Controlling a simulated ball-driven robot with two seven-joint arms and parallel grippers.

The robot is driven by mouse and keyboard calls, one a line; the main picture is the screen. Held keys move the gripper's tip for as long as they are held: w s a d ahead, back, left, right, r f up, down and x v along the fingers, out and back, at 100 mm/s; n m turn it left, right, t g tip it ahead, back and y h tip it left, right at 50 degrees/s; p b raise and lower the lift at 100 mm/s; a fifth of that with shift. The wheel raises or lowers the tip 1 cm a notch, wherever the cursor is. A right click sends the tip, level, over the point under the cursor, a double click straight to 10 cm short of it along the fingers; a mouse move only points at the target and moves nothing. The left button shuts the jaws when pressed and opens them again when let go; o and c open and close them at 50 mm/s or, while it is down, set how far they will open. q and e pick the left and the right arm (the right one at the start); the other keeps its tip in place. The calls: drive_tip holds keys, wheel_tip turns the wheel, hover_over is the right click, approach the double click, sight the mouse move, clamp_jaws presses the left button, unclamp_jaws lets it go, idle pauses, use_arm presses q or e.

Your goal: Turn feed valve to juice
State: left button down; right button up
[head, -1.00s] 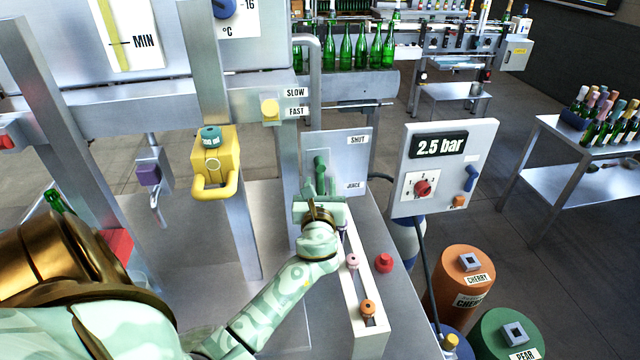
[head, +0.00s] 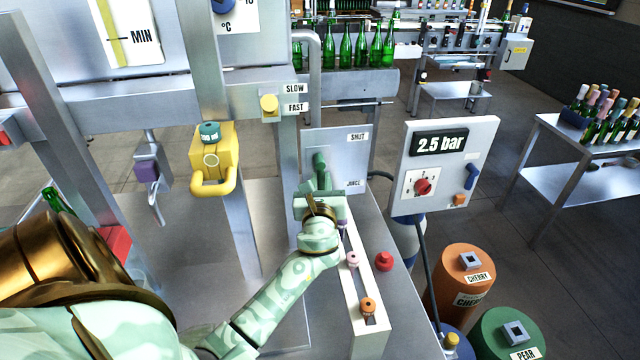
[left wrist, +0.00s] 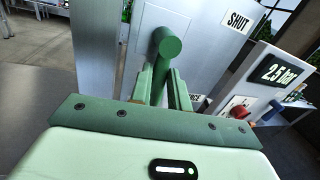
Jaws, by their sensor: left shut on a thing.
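The feed valve's green handle (head: 319,160) sits on a grey panel (head: 336,148) labelled SHUT at the upper right and JUICE at the lower right. The handle points down from its pivot. My left gripper (head: 323,184) is shut on the lower part of the handle. In the left wrist view the handle (left wrist: 166,44) stands between the two green fingers (left wrist: 162,88), and its far end meets the panel. The JUICE label is mostly hidden there behind a finger. My right gripper is not in view.
A pressure box (head: 443,166) reading 2.5 bar stands right of the panel. A pale strip with small knobs (head: 352,260) and a red button (head: 384,261) lie below. A yellow handled unit (head: 212,160) hangs left. Cherry (head: 466,275) and pear (head: 507,335) drums stand on the floor.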

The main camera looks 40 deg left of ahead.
use_arm(q)
drive_tip(key=n+b, duration=0.2)
drive_tip(key=w+n+b, duration=0.1)
drive_tip(key=n, duration=0.1)
drive_tip(key=shift+d+f+y, duration=0.2)
drive_tip(key=shift+d+y, duration=0.2)
drive_tip(key=n+b, duration=0.3)
drive_tip(key=shift+w+d+r+n+y, duration=0.25)
drive_tip(key=shift+w+d+n+y, duration=0.05)
drive_tip(key=shift+w+y, duration=0.1)
drive_tip(key=shift+r+n+b, duration=0.2)
drive_tip(key=shift+n+b, duration=0.3)
drive_tip(key=c, duration=1.3)
unclamp_jaws()
